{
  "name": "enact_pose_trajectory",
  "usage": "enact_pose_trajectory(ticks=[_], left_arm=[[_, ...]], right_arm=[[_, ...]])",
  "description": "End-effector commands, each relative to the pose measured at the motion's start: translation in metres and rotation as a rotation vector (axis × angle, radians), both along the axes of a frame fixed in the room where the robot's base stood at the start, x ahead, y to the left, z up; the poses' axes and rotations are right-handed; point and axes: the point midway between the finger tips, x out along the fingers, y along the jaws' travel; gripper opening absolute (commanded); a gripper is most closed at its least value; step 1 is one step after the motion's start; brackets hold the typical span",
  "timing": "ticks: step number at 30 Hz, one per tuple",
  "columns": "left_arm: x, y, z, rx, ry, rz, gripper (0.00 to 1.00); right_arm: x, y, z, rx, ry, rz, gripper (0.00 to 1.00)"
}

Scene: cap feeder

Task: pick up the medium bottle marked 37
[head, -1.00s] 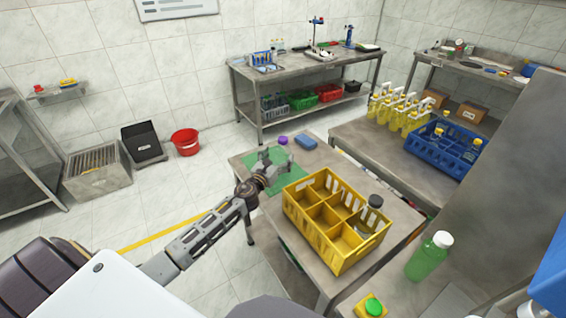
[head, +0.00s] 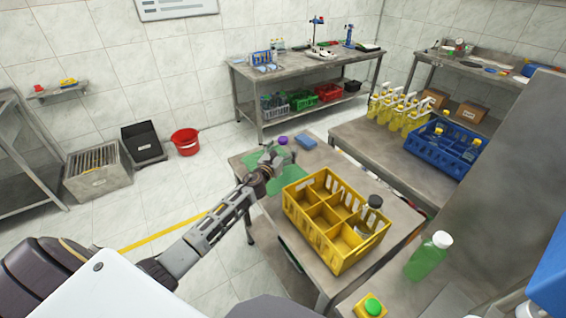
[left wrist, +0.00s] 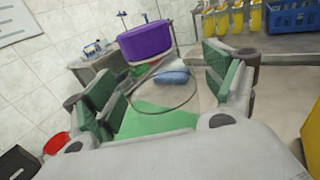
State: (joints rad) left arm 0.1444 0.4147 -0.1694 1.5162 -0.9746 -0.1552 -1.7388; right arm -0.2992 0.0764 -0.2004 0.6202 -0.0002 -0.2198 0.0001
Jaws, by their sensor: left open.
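A clear bottle with a purple cap (head: 283,140) stands at the far end of the steel table, by the green mat. In the left wrist view its purple cap (left wrist: 145,42) is large and close, and its see-through body shows faintly between the fingers. No number can be read on it. My left gripper (head: 274,158) is at the bottle, over the green mat. In the left wrist view the left gripper (left wrist: 168,88) is open, with green-padded fingers on either side of the bottle. I cannot tell whether a finger touches it. My right gripper is out of view.
A yellow divided crate (head: 318,244) holding a dark-capped bottle (head: 373,208) stands right of my left gripper. A blue block (head: 306,142) lies just beyond the purple cap. A green bottle (head: 427,258) stands nearer, at the right.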

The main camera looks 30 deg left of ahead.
Motion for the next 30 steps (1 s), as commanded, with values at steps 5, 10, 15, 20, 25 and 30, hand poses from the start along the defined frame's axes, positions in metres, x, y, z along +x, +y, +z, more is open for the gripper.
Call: enact_pose_trajectory(ticks=[5, 10, 15, 20, 25, 30], left_arm=[[0.0, 0.0, 0.0, 0.0, 0.0, -0.001, 0.85], [0.0, 0.0, 0.0, 0.0, 0.0, -0.001, 0.85], [0.0, 0.0, 0.0, 0.0, 0.0, 0.0, 0.76], [0.0, 0.0, 0.0, 0.0, 0.0, -0.001, 0.55], [0.0, 0.0, 0.0, 0.0, -0.001, 0.0, 0.4], [0.0, 0.0, 0.0, 0.0, -0.001, 0.0, 0.4]], right_arm=[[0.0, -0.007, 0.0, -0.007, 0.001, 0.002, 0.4], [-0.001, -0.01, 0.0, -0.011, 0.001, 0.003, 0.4], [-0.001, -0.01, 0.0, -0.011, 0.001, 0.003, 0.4], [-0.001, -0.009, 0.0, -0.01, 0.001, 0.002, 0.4], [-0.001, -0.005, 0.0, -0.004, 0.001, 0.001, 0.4], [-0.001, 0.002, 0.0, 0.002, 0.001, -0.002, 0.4]])
